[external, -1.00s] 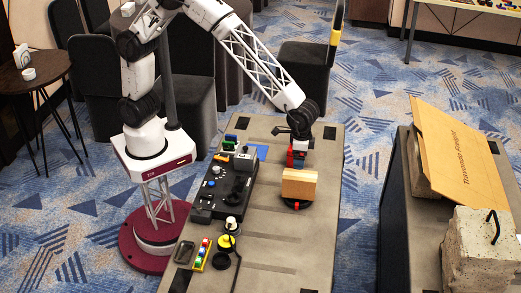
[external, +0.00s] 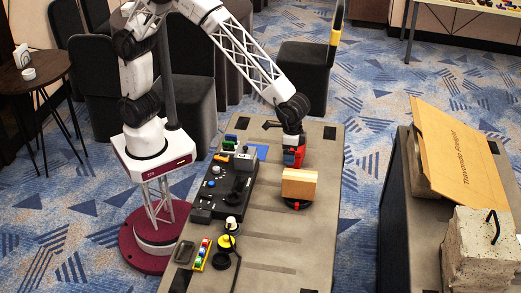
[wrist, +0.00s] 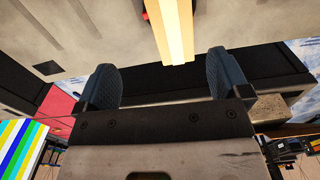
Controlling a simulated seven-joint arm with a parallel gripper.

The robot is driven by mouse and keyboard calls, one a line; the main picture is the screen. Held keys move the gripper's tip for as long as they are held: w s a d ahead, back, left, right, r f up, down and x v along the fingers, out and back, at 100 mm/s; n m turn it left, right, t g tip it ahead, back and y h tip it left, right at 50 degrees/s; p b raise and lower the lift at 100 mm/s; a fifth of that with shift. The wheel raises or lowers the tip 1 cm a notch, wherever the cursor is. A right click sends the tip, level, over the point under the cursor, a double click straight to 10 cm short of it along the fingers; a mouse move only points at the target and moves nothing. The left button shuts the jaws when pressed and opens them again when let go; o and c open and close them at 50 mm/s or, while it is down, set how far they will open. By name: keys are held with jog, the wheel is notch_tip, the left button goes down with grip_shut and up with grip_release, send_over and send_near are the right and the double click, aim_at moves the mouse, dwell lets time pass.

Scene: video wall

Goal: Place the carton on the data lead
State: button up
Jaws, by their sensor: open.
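The carton (external: 299,184), a tan box, sits upright toward the far right part of the grey table. A black coil with a red end, which looks like the data lead (external: 298,205), shows under its lower edge; most of it is hidden by the carton. My gripper (external: 293,160) is just behind and above the carton, apart from it as far as I can tell. In the wrist view my gripper (wrist: 160,80) has its two fingers wide apart with nothing between them. The carton (wrist: 172,30) shows beyond the fingertips, with a small red bit beside it.
A black control panel (external: 228,185) with buttons stands left of the carton. A blue pad (external: 262,152) lies behind it. A yellow round thing (external: 225,241) and a strip of coloured buttons (external: 202,254) are at the front left. The table (external: 285,245) in front of the carton is mostly clear.

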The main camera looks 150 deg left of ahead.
jog(key=s+d+r+m+t, duration=0.1)
jog(key=s+d+r+m, duration=0.1)
jog(key=s+d+r, duration=0.7)
jog(key=s+d+r+m, duration=0.2)
jog(key=s+d+r, duration=0.45)
jog(key=d, duration=0.55)
jog(key=s+d+m, duration=0.1)
jog(key=s+d, duration=0.3)
jog(key=s, duration=0.4)
jog(key=s+d+m+t, duration=0.1)
jog(key=s+d+m, duration=0.1)
jog(key=s+d, duration=0.2)
jog(key=s+d+m, duration=0.1)
jog(key=s+d, duration=0.3)
jog(key=s, duration=0.7)
jog(key=shift+s+d+r+m, duration=0.3)
jog(key=shift+r, duration=0.15)
